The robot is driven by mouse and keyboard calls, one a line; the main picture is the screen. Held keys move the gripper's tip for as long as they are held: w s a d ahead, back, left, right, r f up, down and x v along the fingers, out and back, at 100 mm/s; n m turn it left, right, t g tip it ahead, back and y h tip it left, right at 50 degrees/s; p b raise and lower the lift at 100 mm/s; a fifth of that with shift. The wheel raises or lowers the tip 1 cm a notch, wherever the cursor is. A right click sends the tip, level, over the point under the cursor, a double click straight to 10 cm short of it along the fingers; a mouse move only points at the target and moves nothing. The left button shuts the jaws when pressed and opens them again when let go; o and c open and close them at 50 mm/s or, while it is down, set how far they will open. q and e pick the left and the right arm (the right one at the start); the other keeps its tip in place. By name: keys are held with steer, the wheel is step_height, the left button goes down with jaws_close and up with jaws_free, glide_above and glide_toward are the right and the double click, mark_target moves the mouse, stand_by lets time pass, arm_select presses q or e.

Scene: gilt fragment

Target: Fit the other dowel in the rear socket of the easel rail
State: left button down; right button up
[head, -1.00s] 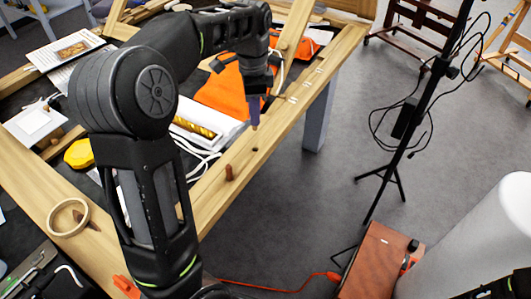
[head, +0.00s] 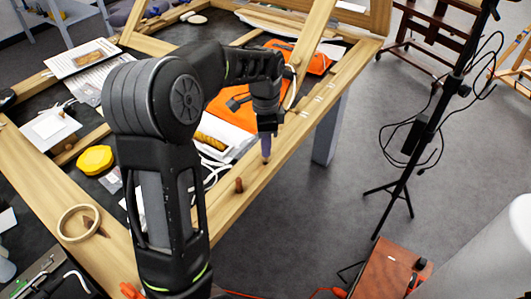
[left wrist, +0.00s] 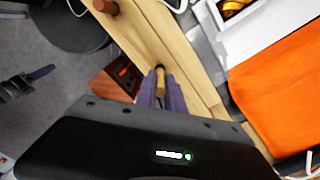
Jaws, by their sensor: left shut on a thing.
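The easel rail (head: 222,204) is a pale wooden bar running diagonally along the near side of the frame. A brown dowel (head: 239,185) stands upright in it; its top also shows in the left wrist view (left wrist: 105,6). My left gripper (head: 267,150), with purple fingers, is shut on the other dowel (left wrist: 160,84), directly above the rail and beyond the standing dowel. The held dowel's far end meets a small dark spot on the rail, where the rear socket lies. The fingers hide most of it, and I cannot tell how deep it sits. My right gripper is out of view.
Orange cloth (head: 238,102) and a white tray (head: 228,133) lie inside the frame, left of the rail. A black stand (head: 420,125) and open floor are right.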

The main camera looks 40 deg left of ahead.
mark_target(265, 159)
arm_select(q)
steer(key=shift+f, duration=1.75)
steer(key=shift+f, duration=0.2)
steer(key=c, duration=1.4)
jaws_free()
steer(key=shift+r, duration=0.1)
steer(key=shift+c, duration=0.2)
step_height(265, 159, up, 12)
steer(key=shift+r, duration=0.15)
